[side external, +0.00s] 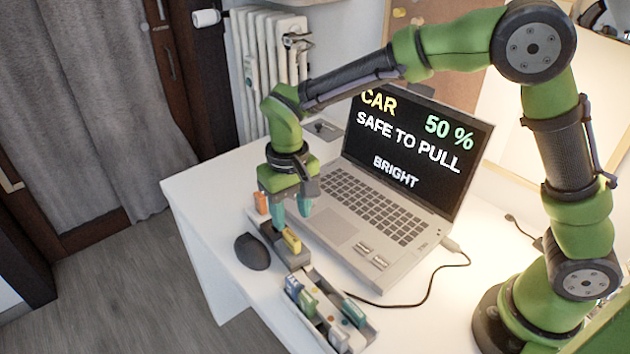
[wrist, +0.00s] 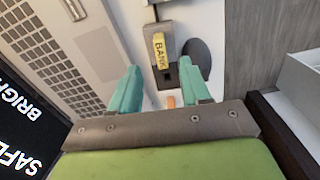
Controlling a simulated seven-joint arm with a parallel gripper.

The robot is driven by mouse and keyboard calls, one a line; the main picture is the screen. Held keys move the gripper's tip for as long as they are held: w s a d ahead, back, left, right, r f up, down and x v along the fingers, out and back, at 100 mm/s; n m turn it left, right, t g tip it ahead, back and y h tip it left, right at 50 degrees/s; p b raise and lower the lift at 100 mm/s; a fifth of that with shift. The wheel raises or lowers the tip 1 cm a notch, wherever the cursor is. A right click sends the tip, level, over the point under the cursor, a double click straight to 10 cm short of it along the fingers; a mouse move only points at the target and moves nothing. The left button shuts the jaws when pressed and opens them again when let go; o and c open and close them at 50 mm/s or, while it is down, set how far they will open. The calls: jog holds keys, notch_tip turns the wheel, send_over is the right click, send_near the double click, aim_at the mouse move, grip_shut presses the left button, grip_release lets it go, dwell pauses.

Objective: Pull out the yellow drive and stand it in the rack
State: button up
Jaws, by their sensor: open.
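The yellow drive (side external: 291,240) stands in a slot of the grey hub (side external: 270,233) beside the laptop. In the wrist view the yellow drive (wrist: 159,48) carries the word BANK, and the hub (wrist: 152,75) lies beneath it. My gripper (side external: 290,207) hangs above the hub with its teal fingers apart and nothing between them. In the wrist view my gripper (wrist: 160,68) is open; the drive appears just beyond its fingertips, apart from them. The rack (side external: 325,315) is a grey tray on the desk's near side, holding several drives: blue, green, white and teal.
An orange drive (side external: 261,202) sits at the hub's far end. A dark mouse (side external: 252,252) lies left of the hub. The open laptop (side external: 385,220) stands right; its screen reads CAR, 50 %, SAFE TO PULL, BRIGHT. A black cable (side external: 432,290) crosses the desk.

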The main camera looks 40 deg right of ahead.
aim_at(291, 235)
notch_tip(291, 235, down, 7)
jog(key=shift+w+f, duration=0.15)
dwell(0.4)
jog(key=shift+c, duration=0.5)
grip_shut()
